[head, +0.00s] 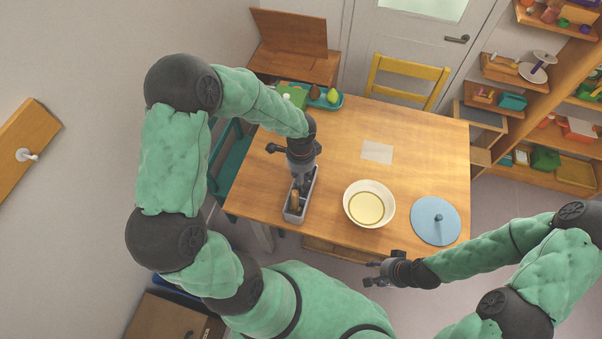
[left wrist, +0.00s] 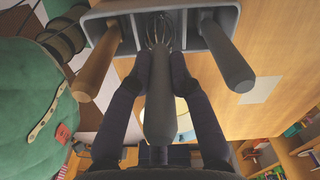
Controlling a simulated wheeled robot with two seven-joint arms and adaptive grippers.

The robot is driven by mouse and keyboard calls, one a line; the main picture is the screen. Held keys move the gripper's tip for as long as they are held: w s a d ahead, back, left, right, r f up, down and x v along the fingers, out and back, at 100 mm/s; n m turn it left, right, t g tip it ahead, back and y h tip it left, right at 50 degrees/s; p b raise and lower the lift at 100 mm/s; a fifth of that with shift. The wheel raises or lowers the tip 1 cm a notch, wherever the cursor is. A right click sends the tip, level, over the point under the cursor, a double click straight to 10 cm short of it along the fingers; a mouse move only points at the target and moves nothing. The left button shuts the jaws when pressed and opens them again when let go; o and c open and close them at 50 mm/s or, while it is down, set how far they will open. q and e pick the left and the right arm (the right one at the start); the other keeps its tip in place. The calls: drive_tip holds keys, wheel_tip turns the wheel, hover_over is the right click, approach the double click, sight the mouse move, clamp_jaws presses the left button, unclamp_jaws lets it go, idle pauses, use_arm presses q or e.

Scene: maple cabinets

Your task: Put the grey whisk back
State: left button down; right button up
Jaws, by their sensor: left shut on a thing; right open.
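The grey whisk (left wrist: 159,105) is in my left gripper (left wrist: 156,72), its thick dark grey handle toward the wrist camera and its wire head at the grey holder's opening. My left gripper (head: 301,172) is shut on the whisk, directly over the narrow grey holder (head: 309,199) on the table's left side. How deep the wires sit is hard to tell. The holder (left wrist: 188,36) also holds a wooden-handled utensil (left wrist: 97,62) on the left and a dark grey-handled one (left wrist: 228,58) on the right. My right gripper (head: 372,273) is open and empty off the table's front edge.
A cream bowl (head: 349,216) and a round blue lid (head: 436,209) stand right of the holder on the wooden table (head: 335,150). A paper sheet (head: 377,153) lies behind. A teal tray (head: 338,101) holds fruit at the back. A yellow chair (head: 407,66) stands behind.

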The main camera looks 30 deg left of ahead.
use_arm(q)
drive_tip(key=c, duration=1.1)
unclamp_jaws()
drive_tip(key=shift+r, duration=0.15)
wheel_tip(320, 180, up, 12)
drive_tip(key=p, duration=0.2)
drive_tip(key=shift+p, duration=0.4)
drive_tip(key=s+d+f+n+h, duration=0.1)
drive_tip(key=s+d+f+n, duration=0.2)
drive_tip(key=f, duration=0.5)
drive_tip(key=s+d+f+n+h, duration=0.1)
drive_tip(key=s+d+f+n, duration=0.3)
drive_tip(key=f, duration=0.4)
drive_tip(key=s+d+f+n+h, duration=0.2)
drive_tip(key=s+d+f+n, duration=0.2)
drive_tip(key=d+f+n, duration=0.2)
drive_tip(key=shift+d+x, duration=0.25)
drive_tip(key=shift+x, duration=1.3)
drive_tip(key=shift+s+r, duration=0.1)
drive_tip(key=shift+s, duration=0.05)
